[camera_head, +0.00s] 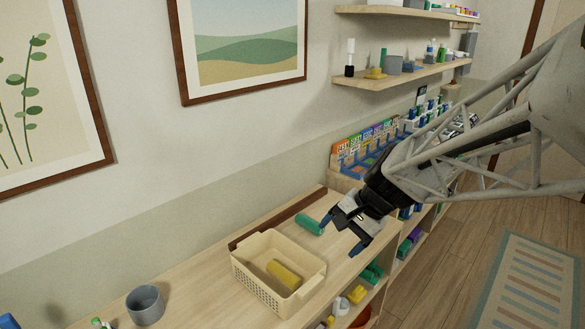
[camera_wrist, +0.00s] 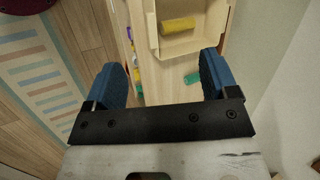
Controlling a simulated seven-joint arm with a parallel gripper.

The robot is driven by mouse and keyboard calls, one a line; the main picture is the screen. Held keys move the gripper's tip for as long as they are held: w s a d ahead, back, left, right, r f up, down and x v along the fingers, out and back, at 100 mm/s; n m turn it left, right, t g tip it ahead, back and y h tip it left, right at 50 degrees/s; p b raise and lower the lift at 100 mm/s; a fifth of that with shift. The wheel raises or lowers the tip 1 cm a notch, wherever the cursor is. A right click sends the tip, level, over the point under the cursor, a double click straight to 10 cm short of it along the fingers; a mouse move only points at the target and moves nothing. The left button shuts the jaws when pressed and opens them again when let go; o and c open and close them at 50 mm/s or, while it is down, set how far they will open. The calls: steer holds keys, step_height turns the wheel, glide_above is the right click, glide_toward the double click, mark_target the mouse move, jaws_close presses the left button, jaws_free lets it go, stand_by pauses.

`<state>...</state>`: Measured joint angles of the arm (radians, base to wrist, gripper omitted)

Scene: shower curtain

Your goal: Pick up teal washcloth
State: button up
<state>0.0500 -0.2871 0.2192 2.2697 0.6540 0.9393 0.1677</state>
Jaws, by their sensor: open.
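The teal washcloth (camera_head: 309,224) is a small roll lying on the wooden counter, just behind and right of the basket. In the wrist view the washcloth (camera_wrist: 193,78) shows small, left of the right-hand finger and below the basket. My gripper (camera_head: 343,237) is open and empty, above the counter to the right of the washcloth and apart from it. Its two blue fingertips (camera_wrist: 161,72) are spread wide in the wrist view, with the washcloth between them, nearer the right-hand one.
A cream basket (camera_head: 247,277) holding a yellow rolled cloth (camera_head: 284,275) stands beside the washcloth. A grey cup (camera_head: 145,306) is at the counter's front left. A dark brown strip (camera_head: 280,218) runs along the wall. Boxed goods (camera_head: 365,143) stand behind my arm. Shelves lie below the counter.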

steer(key=w+a+f+m+t+y, duration=0.1)
steer(key=w+f+m+y, duration=0.3)
steer(key=w, duration=0.9)
steer(key=m+t, duration=0.7)
steer(key=m, duration=0.8)
glide_toward(309, 224)
steer(key=shift+w+d+f, duration=0.15)
steer(key=shift+d+f, duration=0.25)
steer(key=shift+f, duration=0.2)
steer(key=shift+w+d+f+m, duration=0.2)
steer(key=shift+w+f+m, duration=0.1)
steer(key=shift+f+m, duration=0.25)
steer(key=shift+a, duration=0.1)
steer(key=shift+x, duration=1.2)
steer(key=shift+w, duration=0.1)
